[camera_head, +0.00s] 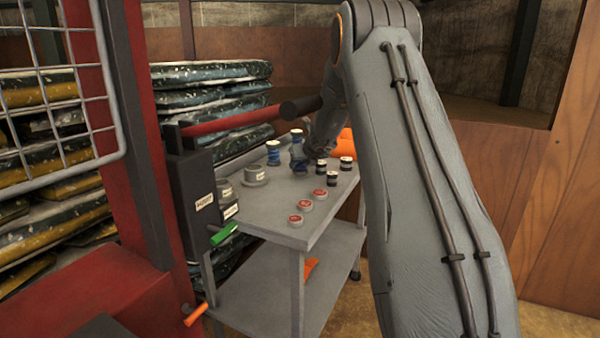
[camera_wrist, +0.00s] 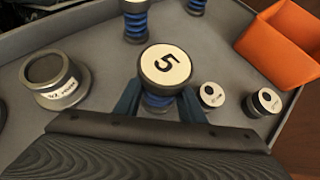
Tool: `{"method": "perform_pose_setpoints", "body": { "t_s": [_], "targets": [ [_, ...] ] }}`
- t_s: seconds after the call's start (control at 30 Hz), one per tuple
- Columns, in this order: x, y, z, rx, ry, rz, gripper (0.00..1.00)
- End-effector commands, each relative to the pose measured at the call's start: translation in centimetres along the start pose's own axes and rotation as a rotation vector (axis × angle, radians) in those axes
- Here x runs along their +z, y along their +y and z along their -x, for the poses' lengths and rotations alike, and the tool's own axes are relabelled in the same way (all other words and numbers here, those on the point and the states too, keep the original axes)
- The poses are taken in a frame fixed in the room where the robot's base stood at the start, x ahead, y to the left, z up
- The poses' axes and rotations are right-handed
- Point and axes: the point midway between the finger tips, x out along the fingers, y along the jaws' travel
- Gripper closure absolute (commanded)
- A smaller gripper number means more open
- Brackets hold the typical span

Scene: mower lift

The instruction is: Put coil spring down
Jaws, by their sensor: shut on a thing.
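A blue coil spring with a white cap marked "5" (camera_wrist: 165,68) is upright between the blue fingers of my gripper (camera_wrist: 160,98) in the wrist view. The fingers are shut on it below the cap. I cannot tell whether its base touches the grey cart top (camera_head: 283,190). In the head view my gripper (camera_head: 299,154) is over the far part of the cart, partly hidden by my arm. Another blue spring (camera_head: 273,152) stands to its left. The wrist view shows two other blue springs, one just beyond the held one (camera_wrist: 135,22) and one farther right (camera_wrist: 197,6).
An orange bin (camera_wrist: 283,40) is at the cart's right side. Small black cylinders with white tops (camera_wrist: 210,95) stand right of the held spring. A grey flanged ring (camera_wrist: 54,80) is left. Red-topped discs (camera_head: 305,205) line the near edge.

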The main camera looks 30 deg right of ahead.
Motion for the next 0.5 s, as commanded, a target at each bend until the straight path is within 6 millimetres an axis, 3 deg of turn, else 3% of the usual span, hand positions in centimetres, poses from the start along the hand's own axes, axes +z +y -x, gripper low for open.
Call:
{"method": "perform_pose_setpoints", "body": {
  "t_s": [0.13, 0.5],
  "targets": [
    [-1.08, -0.02, -0.95, 0.000, -0.002, -0.001, 1.00],
    [-1.17, -0.04, -0.98, -0.001, -0.003, 0.000, 1.00]
  ]
}}
